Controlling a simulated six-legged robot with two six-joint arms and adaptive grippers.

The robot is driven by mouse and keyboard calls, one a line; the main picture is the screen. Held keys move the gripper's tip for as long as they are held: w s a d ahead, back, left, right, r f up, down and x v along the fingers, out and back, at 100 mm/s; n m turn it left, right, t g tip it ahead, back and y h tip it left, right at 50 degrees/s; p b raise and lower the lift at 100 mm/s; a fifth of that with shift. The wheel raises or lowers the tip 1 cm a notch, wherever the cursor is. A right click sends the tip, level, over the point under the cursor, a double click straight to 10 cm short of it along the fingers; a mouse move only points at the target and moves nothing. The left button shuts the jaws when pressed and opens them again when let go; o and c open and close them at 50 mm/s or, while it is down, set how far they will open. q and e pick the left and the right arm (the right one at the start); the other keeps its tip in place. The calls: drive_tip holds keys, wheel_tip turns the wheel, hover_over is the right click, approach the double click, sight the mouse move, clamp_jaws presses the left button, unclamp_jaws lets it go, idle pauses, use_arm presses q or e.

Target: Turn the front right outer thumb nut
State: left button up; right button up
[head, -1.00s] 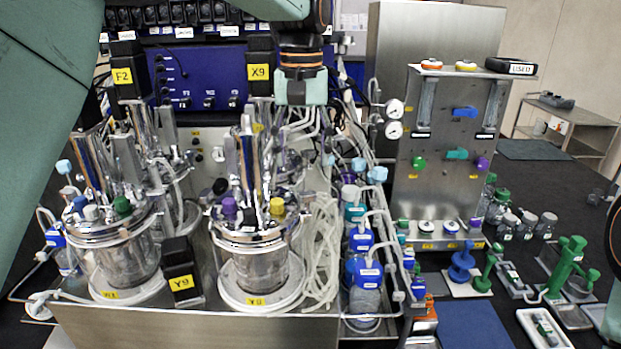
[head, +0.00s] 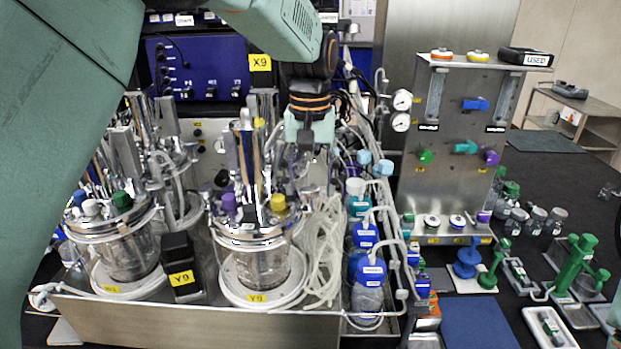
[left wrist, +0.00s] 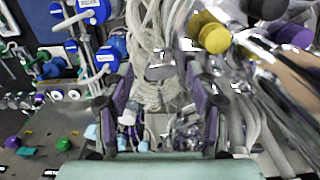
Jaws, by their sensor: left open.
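The front right bioreactor (head: 262,268) has a steel lid with a yellow cap (head: 278,203) and a purple cap (head: 229,203). I cannot clearly pick out the outer thumb nut on its lid. My left gripper (head: 307,160) is open and points down, at the right of this bioreactor and above the pale tubing, seemingly empty. In the left wrist view its two purple-padded fingers (left wrist: 162,105) stand apart, with tubing and metal parts showing between them. The yellow cap (left wrist: 213,36) shows at upper right there, outside the jaws. My right gripper is not in view.
Coiled pale tubes (head: 322,255) and blue-capped bottles (head: 367,268) stand right of the bioreactor. Tall metal posts rise from its lid. The front left bioreactor (head: 128,258) and a black Y9 block (head: 181,290) stand to the left. A blue mat (head: 478,322) lies at lower right.

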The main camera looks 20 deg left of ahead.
use_arm(q)
drive_tip(key=shift+d+f, duration=0.1)
drive_tip(key=shift+s, duration=0.2)
drive_tip(key=shift+s+a+r, duration=0.2)
drive_tip(key=shift+a, duration=0.1)
drive_tip(key=shift+c, duration=1.3)
drive_tip(key=shift+w+d+f, duration=0.15)
drive_tip(key=shift+w+d, duration=0.05)
drive_tip(key=shift+w, duration=0.1)
drive_tip(key=c, duration=0.9)
